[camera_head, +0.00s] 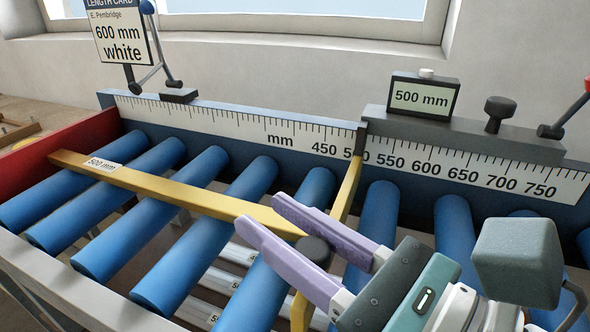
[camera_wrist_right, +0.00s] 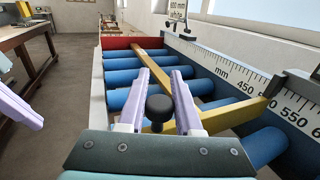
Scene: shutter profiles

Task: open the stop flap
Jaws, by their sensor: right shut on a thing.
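The stop flap (camera_head: 347,190) is a yellow bar that reaches from the stop at about the 500 mark across the rollers towards the front. It also shows in the right wrist view (camera_wrist_right: 233,115). A black round knob (camera_head: 313,249) sits on it. My right gripper (camera_head: 258,212) has its purple fingers on either side of the knob (camera_wrist_right: 160,108) and is shut on it. A long yellow profile labelled 500 mm (camera_head: 185,197) lies on the rollers, from the red end plate to near the knob. Purple fingers of my left gripper (camera_wrist_right: 17,106) show at the left edge of the wrist view.
Blue rollers (camera_head: 376,215) fill the bench between the front rail and the ruled back fence (camera_head: 240,118). A dark stop carriage (camera_head: 460,130) carries a 500 mm display (camera_head: 421,97). A card (camera_head: 121,35) reads 600 mm white. Pale labelled profiles (camera_head: 232,283) lie below the rollers.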

